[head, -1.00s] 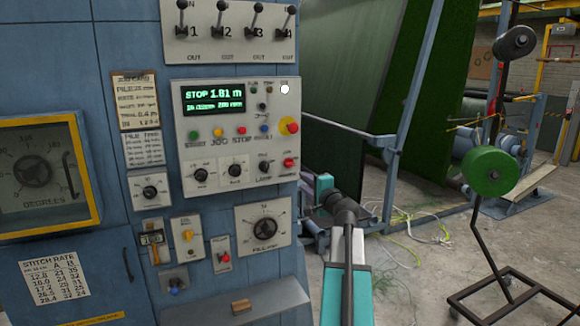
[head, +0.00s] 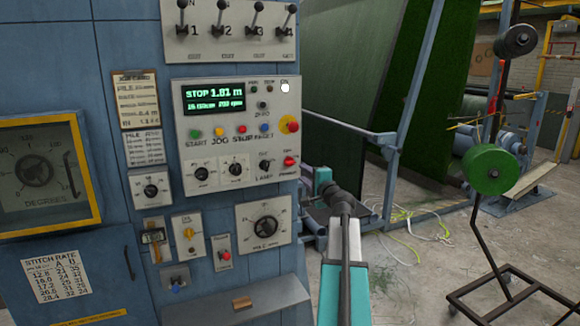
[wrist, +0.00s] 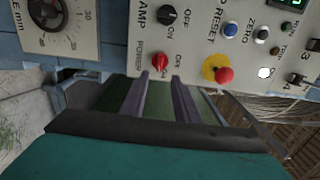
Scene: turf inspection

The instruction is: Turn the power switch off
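The power switch appears to be the red rotary knob (head: 289,161) at the lower right of the light control panel (head: 215,95); its small label is hard to read. In the wrist view the panel is turned sideways and the red knob (wrist: 160,62) lies just beyond the fingertips, between their lines. My gripper (wrist: 159,80) is open, with an empty gap between its two dark fingers. The fingers seem apart from the knob. In the head view my gripper (head: 326,185) is right of the panel, its fingers hard to make out.
A black lamp knob (wrist: 167,15) and a red mushroom button on a yellow disc (wrist: 217,69) are close to the red knob. A dial plate (head: 263,228) sits below. A wheeled stand with a green reel (head: 492,172) is at right; floor lies between.

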